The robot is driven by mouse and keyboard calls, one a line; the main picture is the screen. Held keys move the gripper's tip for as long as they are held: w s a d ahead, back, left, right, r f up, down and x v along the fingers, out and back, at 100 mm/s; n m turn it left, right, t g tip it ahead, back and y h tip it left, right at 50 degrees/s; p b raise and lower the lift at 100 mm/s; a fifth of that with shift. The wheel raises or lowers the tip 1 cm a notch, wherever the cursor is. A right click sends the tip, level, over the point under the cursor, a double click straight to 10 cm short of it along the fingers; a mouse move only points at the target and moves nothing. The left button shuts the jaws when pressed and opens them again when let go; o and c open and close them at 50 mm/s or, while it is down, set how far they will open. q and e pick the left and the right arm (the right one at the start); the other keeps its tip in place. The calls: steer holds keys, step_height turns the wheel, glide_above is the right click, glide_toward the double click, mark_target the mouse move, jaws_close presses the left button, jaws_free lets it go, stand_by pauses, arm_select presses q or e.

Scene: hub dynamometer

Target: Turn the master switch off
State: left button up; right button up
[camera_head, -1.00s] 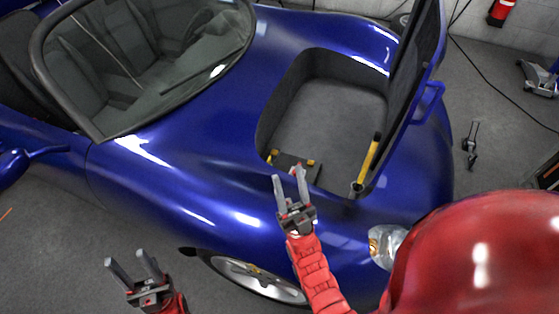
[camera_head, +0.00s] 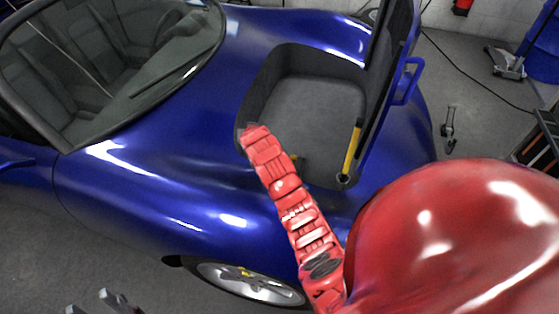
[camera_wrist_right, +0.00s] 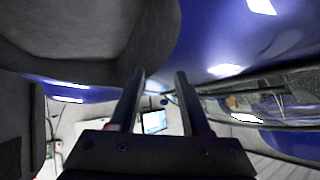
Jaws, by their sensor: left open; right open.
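No master switch can be made out for certain. A small dark item with a yellow part (camera_head: 294,159) sits at the near edge of the blue car's open front compartment (camera_head: 315,105), mostly hidden behind my right arm. My right arm reaches over that near edge, and its gripper is hidden in the head view. In the right wrist view, my right gripper (camera_wrist_right: 160,76) has its two fingers apart with nothing between them. The dark compartment lining is at upper left there. My left gripper (camera_head: 91,301) is open and empty at the bottom left, low beside the car, partly cut off.
The blue car (camera_head: 150,170) fills most of the head view. Its raised lid (camera_head: 388,85) stands at the compartment's right side. A yellow bar (camera_head: 352,148) stands at the right inside edge. A floor jack (camera_head: 505,60) and a dark tool (camera_head: 448,128) are on the floor at right.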

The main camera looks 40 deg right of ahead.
steer(key=s+d+f+m+g+b, duration=0.1)
steer(key=s+d+m+g, duration=0.1)
steer(key=s+g, duration=0.25)
steer(key=s+d+f+m+g, duration=0.1)
steer(key=s+d+m+g, duration=0.15)
steer(key=s, duration=0.25)
steer(key=shift+n, duration=0.45)
steer(key=x, duration=0.7)
steer(key=b+x, duration=0.1)
steer(key=x, duration=0.7)
steer(key=shift+d+f, duration=0.3)
steer(key=shift+w+d+f+b, duration=0.2)
steer(key=shift+f+b, duration=0.2)
steer(key=shift+f, duration=0.25)
steer(key=shift+c, duration=0.3)
jaws_close()
